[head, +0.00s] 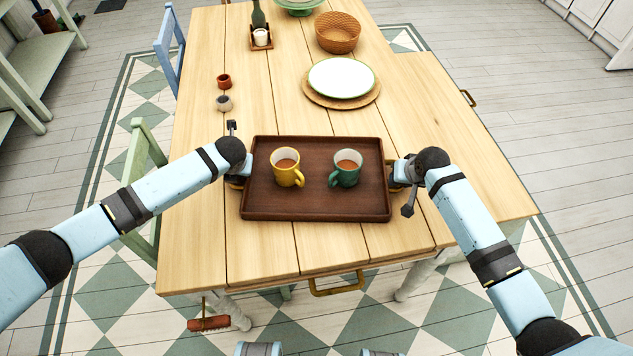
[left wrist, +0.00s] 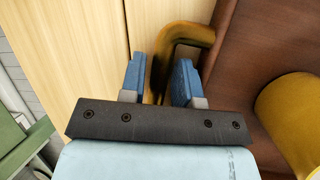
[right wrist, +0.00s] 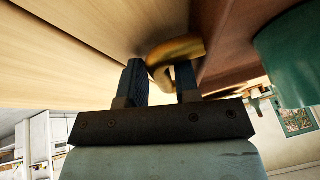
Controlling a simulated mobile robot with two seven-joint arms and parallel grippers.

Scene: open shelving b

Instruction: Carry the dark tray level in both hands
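The dark tray (head: 312,208) is a brown wooden rectangle that appears level on the table, with a brass handle at each short side. A yellow mug (head: 287,172) and a green mug (head: 346,174) stand upright on it, both with brown contents. Any gap under the tray is hidden.
The wooden table (head: 210,240) is clear in front of the tray. Behind it are a white plate (head: 341,78) on a woven mat, a wicker basket (head: 337,33), two small pots (head: 224,92) and a dark bottle (head: 258,17). A green chair (head: 141,170) stands at left.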

